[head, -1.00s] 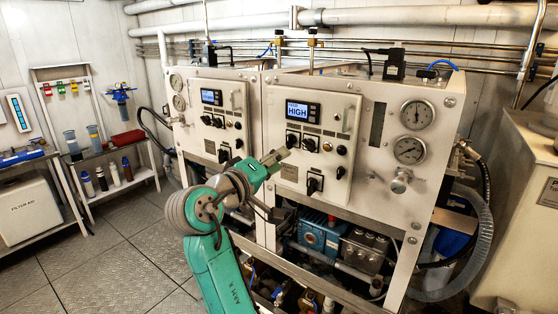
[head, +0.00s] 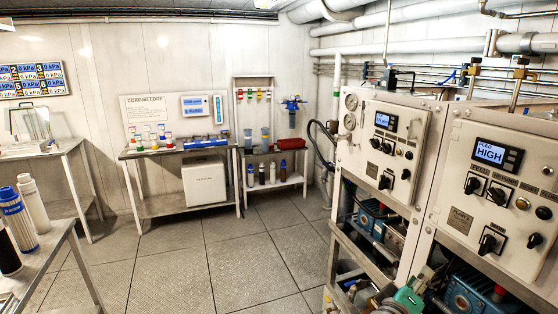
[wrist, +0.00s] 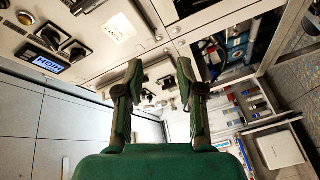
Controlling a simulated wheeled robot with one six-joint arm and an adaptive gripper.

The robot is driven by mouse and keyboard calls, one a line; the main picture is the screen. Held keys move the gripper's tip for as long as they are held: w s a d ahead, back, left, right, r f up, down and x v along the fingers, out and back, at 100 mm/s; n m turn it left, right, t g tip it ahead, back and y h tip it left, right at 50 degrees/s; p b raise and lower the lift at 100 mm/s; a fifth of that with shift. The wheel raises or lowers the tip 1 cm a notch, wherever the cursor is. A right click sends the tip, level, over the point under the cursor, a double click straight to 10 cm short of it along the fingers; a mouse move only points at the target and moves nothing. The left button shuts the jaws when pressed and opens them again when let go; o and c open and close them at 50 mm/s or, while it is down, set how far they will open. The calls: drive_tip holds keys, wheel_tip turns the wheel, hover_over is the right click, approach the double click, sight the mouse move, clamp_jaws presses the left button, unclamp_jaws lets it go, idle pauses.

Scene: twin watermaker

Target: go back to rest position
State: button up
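My gripper (wrist: 158,85) shows in the wrist view with its two dark fingers apart and nothing between them. It is open and in front of the watermaker panels, clear of the knobs as far as I can see. The wrist view looks tilted, with the HIGH display (wrist: 53,62) at the left. The right watermaker panel (head: 500,185) has a lit display reading HIGH (head: 490,152). The left panel (head: 385,145) stands beside it.
A white cabinet (head: 205,182) stands on a low shelf by the back wall. A rack with bottles (head: 272,172) is right of it. The tiled floor (head: 220,255) between is clear.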

drive_tip(key=s+a+f+n+t+y, duration=0.1)
drive_tip(key=s+a+f+y, duration=0.35)
drive_tip(key=s+f, duration=0.6)
drive_tip(key=s+a+f+n+t+y, duration=0.15)
drive_tip(key=s+a+f+y, duration=0.3)
drive_tip(key=s+f, duration=0.65)
drive_tip(key=s+a+r+m+y, duration=0.1)
drive_tip(key=s+r+m+y, duration=0.1)
drive_tip(key=s, duration=1)
drive_tip(key=s+a+r+m+y, duration=0.1)
drive_tip(key=s+m, duration=0.3)
drive_tip(key=s, duration=0.9)
drive_tip(key=shift+a+r+y, duration=0.4)
drive_tip(key=shift+a+r, duration=0.05)
drive_tip(key=shift+a, duration=0.3)
drive_tip(key=shift+w+m, duration=0.1)
drive_tip(key=shift+m, duration=0.15)
